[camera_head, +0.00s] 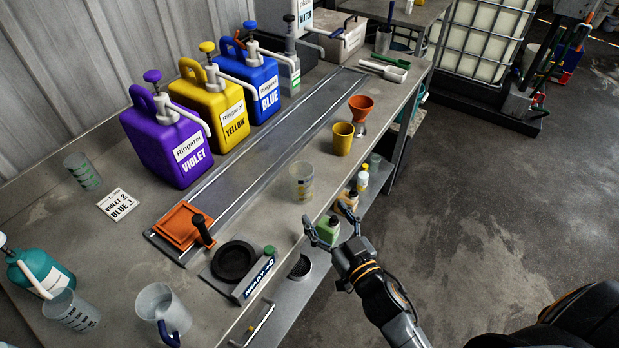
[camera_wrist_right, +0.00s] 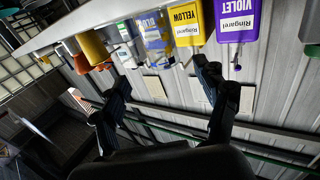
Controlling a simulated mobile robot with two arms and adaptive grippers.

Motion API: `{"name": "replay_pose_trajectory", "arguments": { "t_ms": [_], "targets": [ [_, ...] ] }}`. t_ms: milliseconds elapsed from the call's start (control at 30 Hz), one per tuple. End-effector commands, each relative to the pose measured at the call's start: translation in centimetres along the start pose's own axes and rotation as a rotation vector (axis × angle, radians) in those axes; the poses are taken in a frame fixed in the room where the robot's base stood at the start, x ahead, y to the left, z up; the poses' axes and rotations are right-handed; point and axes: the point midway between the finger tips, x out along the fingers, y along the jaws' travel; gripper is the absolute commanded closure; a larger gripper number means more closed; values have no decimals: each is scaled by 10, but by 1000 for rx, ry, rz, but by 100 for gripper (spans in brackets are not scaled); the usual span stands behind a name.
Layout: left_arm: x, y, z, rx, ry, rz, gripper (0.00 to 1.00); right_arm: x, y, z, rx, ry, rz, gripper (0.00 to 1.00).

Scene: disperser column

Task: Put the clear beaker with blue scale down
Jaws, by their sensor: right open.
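A clear beaker (camera_head: 301,182) stands upright on the bench near its front edge; its scale colour is hard to make out. It appears to show in the right wrist view (camera_wrist_right: 154,38), in front of the blue jug. My right gripper (camera_head: 325,213) is open and empty, just in front of and below this beaker in the picture, apart from it. Its spread fingers also show in the wrist view (camera_wrist_right: 160,75). Other clear beakers stand at the left (camera_head: 83,171) and lower left (camera_head: 72,311), the latter with a dark scale. My left gripper is out of view.
Violet (camera_head: 165,140), yellow (camera_head: 212,103) and blue (camera_head: 255,85) pump jugs line the back. A yellow cup (camera_head: 343,138) and orange funnel (camera_head: 361,106) stand right of the beaker. A black round plate (camera_head: 234,261) and clear pitcher (camera_head: 160,306) are nearer. Small bottles sit on a lower shelf.

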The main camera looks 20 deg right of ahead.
Motion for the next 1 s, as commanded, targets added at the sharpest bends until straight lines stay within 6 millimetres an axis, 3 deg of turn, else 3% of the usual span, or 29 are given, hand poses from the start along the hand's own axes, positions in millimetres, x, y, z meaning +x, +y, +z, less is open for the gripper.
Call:
{"name": "replay_pose_trajectory", "arguments": {
  "t_ms": [300, 567, 833, 1000],
  "targets": [
    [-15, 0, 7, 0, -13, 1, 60, 62, 0, -2, 1, 1, 1, 26],
    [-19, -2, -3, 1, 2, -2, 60, 82, 0, -1, 2, -1, 1, 26],
    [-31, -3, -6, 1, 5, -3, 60, 120, 1, -2, 0, -1, 1, 26],
    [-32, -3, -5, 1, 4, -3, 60, 130, 1, -1, 1, -3, 1, 26]
  ]
}}
